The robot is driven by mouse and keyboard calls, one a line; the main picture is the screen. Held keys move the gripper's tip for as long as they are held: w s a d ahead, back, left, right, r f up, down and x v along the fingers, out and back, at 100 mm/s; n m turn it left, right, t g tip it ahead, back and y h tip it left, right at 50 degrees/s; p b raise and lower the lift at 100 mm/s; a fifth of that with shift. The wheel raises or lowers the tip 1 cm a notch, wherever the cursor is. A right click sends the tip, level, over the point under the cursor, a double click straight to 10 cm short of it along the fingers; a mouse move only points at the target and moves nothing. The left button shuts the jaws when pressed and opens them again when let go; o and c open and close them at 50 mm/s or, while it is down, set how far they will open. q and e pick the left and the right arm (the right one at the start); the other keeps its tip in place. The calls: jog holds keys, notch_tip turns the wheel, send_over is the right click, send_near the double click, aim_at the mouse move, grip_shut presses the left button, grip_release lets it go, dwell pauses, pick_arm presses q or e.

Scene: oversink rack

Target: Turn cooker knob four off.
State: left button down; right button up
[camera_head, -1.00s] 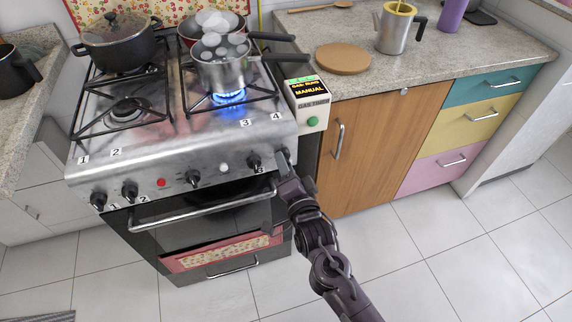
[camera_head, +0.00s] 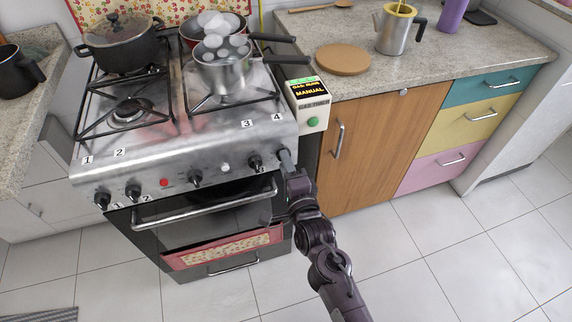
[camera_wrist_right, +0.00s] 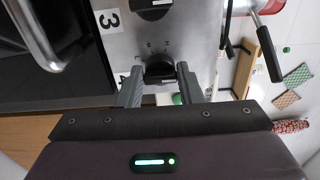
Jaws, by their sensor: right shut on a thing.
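The cooker (camera_head: 180,165) stands at the left in the head view, with a row of knobs along its front. Cooker knob four (camera_wrist_right: 158,68) is black and sits between the fingers of my right gripper (camera_wrist_right: 158,86) in the wrist view, by a partly hidden "4" label. In the head view my right gripper (camera_head: 284,157) is at the right end of the knob row and hides that knob. It is shut on the knob. The steel saucepan (camera_head: 223,76) stands on the front right burner, with no flame visible under it. My left gripper is not in view.
The oven door handle (camera_head: 205,205) runs below the knobs. Knob three (camera_head: 256,163) is close left of my gripper. A gas timer box (camera_head: 308,105) stands at the cooker's right edge, beside a wooden cupboard (camera_head: 380,150).

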jog(key=o, duration=0.9)
jog(key=shift+o, duration=0.4)
jog(key=v, duration=0.7)
jog(key=shift+s+d, duration=0.15)
jog(key=shift+s, duration=0.2)
